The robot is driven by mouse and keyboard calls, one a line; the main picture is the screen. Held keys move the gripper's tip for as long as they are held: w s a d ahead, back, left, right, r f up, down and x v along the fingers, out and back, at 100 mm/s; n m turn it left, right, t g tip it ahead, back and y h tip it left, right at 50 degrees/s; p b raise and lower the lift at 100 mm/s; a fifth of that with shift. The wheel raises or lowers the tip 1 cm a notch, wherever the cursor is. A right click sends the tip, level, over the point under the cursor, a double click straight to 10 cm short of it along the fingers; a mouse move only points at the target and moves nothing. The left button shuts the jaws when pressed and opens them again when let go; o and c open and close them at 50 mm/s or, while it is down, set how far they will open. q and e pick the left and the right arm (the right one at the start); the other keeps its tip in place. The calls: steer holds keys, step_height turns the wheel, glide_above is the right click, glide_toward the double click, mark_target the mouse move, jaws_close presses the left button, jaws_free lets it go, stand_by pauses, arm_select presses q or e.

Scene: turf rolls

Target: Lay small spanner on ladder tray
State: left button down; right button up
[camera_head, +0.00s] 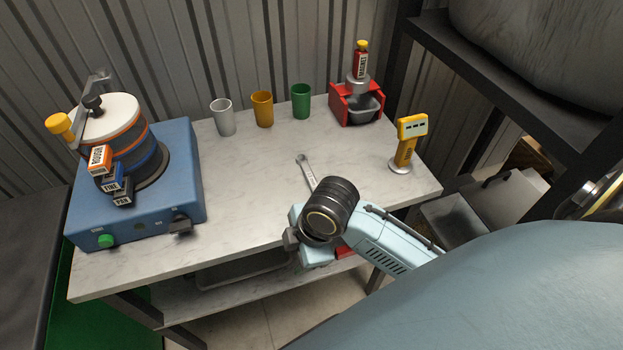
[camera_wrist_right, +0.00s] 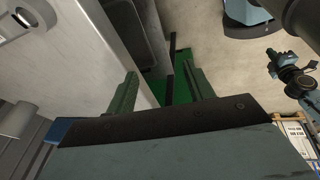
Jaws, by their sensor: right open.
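A small silver spanner (camera_head: 307,171) lies on the marble-topped table, just behind my right wrist; its near end is hidden by the wrist. My right gripper (camera_head: 293,238) is at the table's front edge, in front of the spanner and apart from it. In the right wrist view the two fingers (camera_wrist_right: 160,86) are spread with nothing between them. No ladder tray can be clearly made out. Part of what looks like my left arm shows small at the right of the wrist view, its fingers too small to judge.
A blue machine (camera_head: 190,200) with a drum stands at the table's left. Grey (camera_head: 223,118), orange (camera_head: 262,110) and green (camera_head: 301,102) cups stand at the back. A red holder (camera_head: 343,106) and yellow gauge (camera_head: 406,145) are to the right.

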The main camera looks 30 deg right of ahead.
steer(key=w+d+r+n, duration=0.1)
steer(key=w+n, duration=0.2)
steer(key=w+d+r+n+g, duration=0.1)
steer(key=w+d+r+n, duration=0.1)
steer(key=w+n, duration=0.1)
steer(key=w+d+r+n+h, duration=0.1)
steer(key=w+n, duration=0.2)
steer(key=n, duration=0.2)
steer(key=shift+w+d+r, duration=0.25)
steer(key=shift+w+r, duration=0.15)
steer(key=w+d+r+n+g+h, duration=0.1)
steer(key=w+d+r+n+g, duration=0.1)
steer(key=w+d+r+n, duration=0.55)
glide_above(312, 179)
steer(key=f, duration=0.7)
steer(key=shift+w+d+b, duration=0.15)
steer(key=shift+d+b, duration=0.05)
steer(key=shift+b, duration=0.1)
steer(key=shift+s+a+f, duration=0.1)
steer(key=shift+a+f, duration=0.05)
steer(key=shift+f, duration=1.2)
steer(key=shift+s+a+f, duration=0.1)
steer(key=shift+f, duration=1.25)
steer(key=shift+c, duration=0.3)
steer(key=shift+r, duration=0.1)
jaws_close()
